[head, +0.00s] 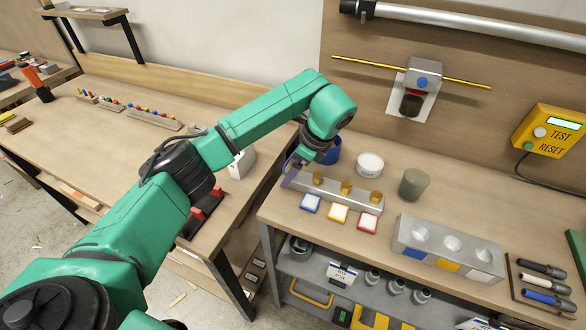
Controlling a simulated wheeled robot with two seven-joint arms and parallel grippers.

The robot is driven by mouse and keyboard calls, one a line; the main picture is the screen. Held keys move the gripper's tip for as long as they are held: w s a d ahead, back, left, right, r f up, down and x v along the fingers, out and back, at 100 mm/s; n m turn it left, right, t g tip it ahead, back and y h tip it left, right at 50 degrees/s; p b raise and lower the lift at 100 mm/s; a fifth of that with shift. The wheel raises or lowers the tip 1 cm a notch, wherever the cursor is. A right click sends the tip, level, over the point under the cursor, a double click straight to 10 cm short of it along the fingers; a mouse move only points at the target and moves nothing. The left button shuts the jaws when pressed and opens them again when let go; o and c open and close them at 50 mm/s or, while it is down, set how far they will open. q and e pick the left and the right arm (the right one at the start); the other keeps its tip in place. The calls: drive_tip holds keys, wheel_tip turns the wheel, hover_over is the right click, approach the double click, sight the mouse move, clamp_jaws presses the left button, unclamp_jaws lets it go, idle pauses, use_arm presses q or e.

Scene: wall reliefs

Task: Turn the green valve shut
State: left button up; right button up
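I cannot make out a green valve in the head view. A grey metal block with several brass stems (346,188) stands at the bench's left end, with a blue, a yellow and a red tile in front. My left arm comes in from the left, and my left gripper (292,172) is over the left end of this block. Its fingers are small and partly hidden by the wrist, so I cannot tell whether they are open or touch anything. A blue-purple piece shows there, partly hidden. My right gripper is out of view.
A blue cup (332,152), a white tub (369,164) and a grey-green cylinder (414,185) stand behind the block. A yellow test box (549,133) and a grey wall fixture (422,76) are on the back panel.

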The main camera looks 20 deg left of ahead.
use_arm(q)
drive_tip(key=shift+o, duration=0.6)
drive_tip(key=p+v, duration=0.2)
drive_tip(key=v, duration=1.2)
drive_tip(key=shift+d+r, duration=0.2)
drive_tip(key=shift+r, duration=0.1)
